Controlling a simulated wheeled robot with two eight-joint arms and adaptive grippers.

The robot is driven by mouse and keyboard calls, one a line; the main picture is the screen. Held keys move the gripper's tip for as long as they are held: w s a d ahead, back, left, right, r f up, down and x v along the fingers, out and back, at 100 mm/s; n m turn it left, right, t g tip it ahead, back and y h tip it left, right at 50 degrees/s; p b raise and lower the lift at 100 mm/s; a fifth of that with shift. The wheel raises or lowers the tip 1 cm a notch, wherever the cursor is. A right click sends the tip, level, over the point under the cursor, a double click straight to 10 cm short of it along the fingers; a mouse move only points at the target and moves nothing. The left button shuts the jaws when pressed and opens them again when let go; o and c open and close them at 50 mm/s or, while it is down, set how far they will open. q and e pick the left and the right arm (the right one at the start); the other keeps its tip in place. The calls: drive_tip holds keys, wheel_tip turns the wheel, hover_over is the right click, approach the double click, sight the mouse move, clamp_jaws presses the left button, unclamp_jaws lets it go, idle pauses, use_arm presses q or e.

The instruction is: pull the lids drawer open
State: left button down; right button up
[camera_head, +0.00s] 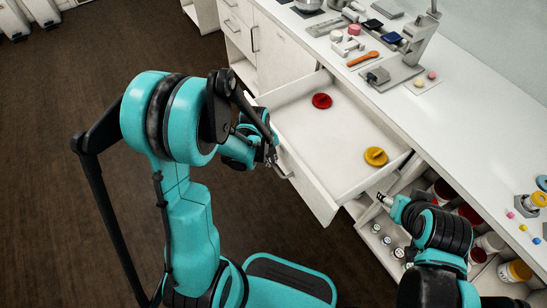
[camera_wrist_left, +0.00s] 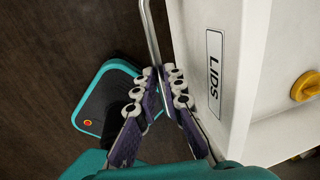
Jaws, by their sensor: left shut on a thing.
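The white lids drawer (camera_head: 325,146) is pulled out from the counter in the head view. A red lid (camera_head: 322,100) and a yellow lid (camera_head: 376,156) lie inside it. The left wrist view shows the "LIDS" label (camera_wrist_left: 214,73) on the drawer front (camera_wrist_left: 235,25) and the metal bar handle (camera_wrist_left: 150,35). My left gripper (camera_wrist_left: 160,92) is shut on this handle; in the head view the gripper (camera_head: 272,160) is at the drawer front, partly hidden by its own arm. My right gripper (camera_head: 384,198) is at the drawer's right, by the shelves; its jaws are too small to judge.
The white countertop (camera_head: 455,112) holds a press-like stand (camera_head: 398,68), an orange spoon (camera_head: 362,59) and small items. Open shelves (camera_head: 375,238) with jars are below right. Closed drawers (camera_head: 238,32) are at upper left. Dark floor (camera_head: 60,190) is clear on the left.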

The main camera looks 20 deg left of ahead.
idle(0.3)
use_arm(q)
drive_tip(key=c, duration=1.6)
unclamp_jaws()
wheel_tip(320, 180, up, 12)
drive_tip(key=s+a, duration=0.1)
drive_tip(key=s, duration=0.1)
drive_tip(key=shift+a, duration=0.2)
drive_tip(key=shift+f, duration=0.1)
drive_tip(key=s+d+r+n+t, duration=0.1)
drive_tip(key=s+r+n+t, duration=0.1)
drive_tip(key=n, duration=1)
drive_tip(key=s+d+r+n+t+y, duration=0.1)
drive_tip(key=s+r+n+t, duration=0.2)
drive_tip(key=n, duration=1)
drive_tip(key=s+r, duration=0.2)
drive_tip(key=s, duration=0.2)
drive_tip(key=shift+d, duration=0.4)
